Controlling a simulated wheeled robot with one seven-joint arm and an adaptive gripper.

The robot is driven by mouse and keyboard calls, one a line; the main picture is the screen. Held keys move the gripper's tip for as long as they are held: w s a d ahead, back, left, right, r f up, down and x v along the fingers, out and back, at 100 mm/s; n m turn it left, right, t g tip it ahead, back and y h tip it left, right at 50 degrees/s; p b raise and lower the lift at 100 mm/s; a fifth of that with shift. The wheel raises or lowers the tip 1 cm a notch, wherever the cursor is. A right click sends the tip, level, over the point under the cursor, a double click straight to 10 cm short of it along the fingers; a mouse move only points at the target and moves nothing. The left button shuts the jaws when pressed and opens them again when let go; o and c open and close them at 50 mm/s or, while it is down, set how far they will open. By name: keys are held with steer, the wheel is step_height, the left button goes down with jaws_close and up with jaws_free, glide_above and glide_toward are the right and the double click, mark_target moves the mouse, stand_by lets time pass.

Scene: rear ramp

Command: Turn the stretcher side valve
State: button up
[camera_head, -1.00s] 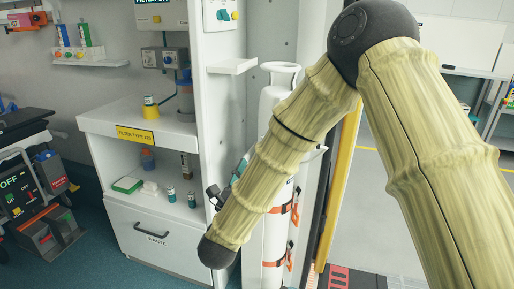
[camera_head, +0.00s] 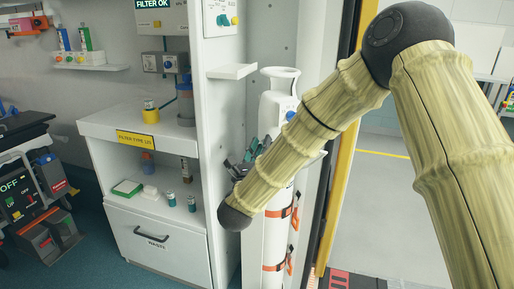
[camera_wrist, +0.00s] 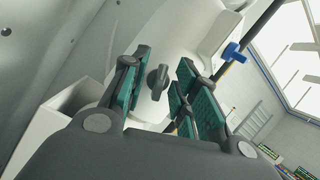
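A white gas cylinder (camera_head: 280,90) stands upright in the recess beside the cabinet, with a blue knob (camera_head: 290,115) near its shoulder. In the wrist view, a dark grey valve handle (camera_wrist: 157,82) sticks out from a white rounded surface. My gripper (camera_wrist: 165,72) is open, its green pads on either side of the handle in that view; I cannot tell whether they touch it. A blue valve handle (camera_wrist: 235,52) is farther off to the right. In the head view my gripper (camera_head: 252,150) is partly hidden behind my arm, at the cylinder's left. No label names the stretcher side valve.
A white shelf (camera_head: 232,71) juts out above and left of the cylinder. The cabinet (camera_head: 165,222) with its waste drawer stands at left. Orange straps (camera_head: 277,212) hold the cylinder. A yellow post (camera_head: 342,170) rises at its right.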

steer(key=shift+c, duration=0.3)
steer(key=c, duration=0.6)
steer(key=shift+o, duration=0.2)
steer(key=shift+n, duration=0.3)
steer(key=shift+r+n+g+y+p, duration=0.1)
steer(key=shift+n+g+y+p, duration=0.7)
steer(key=shift+n+p, duration=1.6)
steer(key=shift+n+g+y+p, duration=0.55)
steer(key=shift+n+y+p, duration=0.75)
steer(key=shift+n, duration=2.05)
steer(key=shift+r+n+g+y+p, duration=0.1)
steer(key=shift+n+g+y+p, duration=0.55)
steer(key=shift+n+p, duration=1.9)
steer(key=shift+f+n, duration=0.1)
steer(key=shift+n, duration=0.4)
steer(key=shift+w, duration=0.1)
